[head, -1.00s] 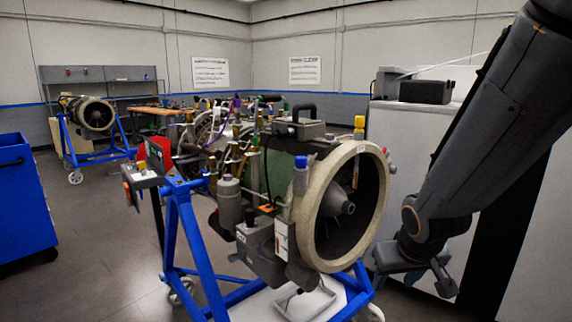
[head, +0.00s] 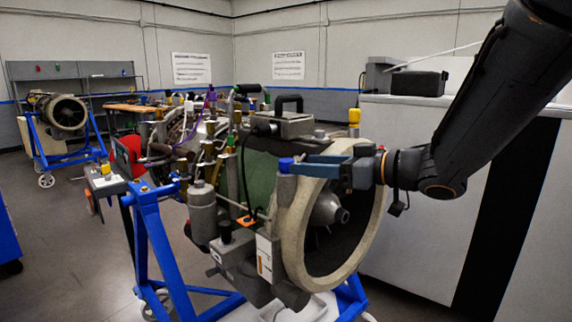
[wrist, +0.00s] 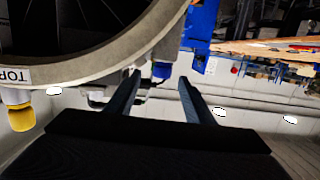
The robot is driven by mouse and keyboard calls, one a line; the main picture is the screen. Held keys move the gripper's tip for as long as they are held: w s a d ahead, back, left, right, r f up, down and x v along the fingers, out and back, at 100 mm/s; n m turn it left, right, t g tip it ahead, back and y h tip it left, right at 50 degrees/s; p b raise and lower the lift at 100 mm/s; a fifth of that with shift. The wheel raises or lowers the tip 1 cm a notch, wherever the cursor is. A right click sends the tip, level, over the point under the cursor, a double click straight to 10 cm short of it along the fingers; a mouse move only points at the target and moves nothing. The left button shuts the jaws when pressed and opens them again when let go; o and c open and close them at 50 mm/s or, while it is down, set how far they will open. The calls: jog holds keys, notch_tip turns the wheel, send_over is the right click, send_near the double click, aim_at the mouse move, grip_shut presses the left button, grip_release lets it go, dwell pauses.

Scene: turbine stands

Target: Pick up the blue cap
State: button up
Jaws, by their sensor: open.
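The blue cap (head: 286,165) sits on top of a grey cylindrical post at the near left side of the turbine's pale front ring (head: 291,232). My gripper (head: 302,165) reaches in from the right across the top of the ring, its fingers pointing left at the cap. In the wrist view my gripper (wrist: 160,79) is open, with one finger on each side of the line to the blue cap (wrist: 161,70). The cap shows between or just beyond the fingertips. I cannot tell whether the fingers touch it.
A yellow cap (head: 354,116) stands on the ring's top, behind my gripper. A grey box with a black handle (head: 283,123) sits on the engine. A blue stand (head: 160,240) carries the turbine. A grey cabinet (head: 400,225) stands at right; open floor lies left.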

aim_at(292, 161)
jog(key=x, duration=0.2)
jog(key=p+x, duration=0.1)
jog(key=x, duration=0.3)
jog(key=shift+a+r+p, duration=0.25)
jog(key=shift+a+p, duration=0.05)
jog(key=shift+a, duration=0.15)
jog(key=shift+c, duration=0.2)
jog(key=c, duration=1.1)
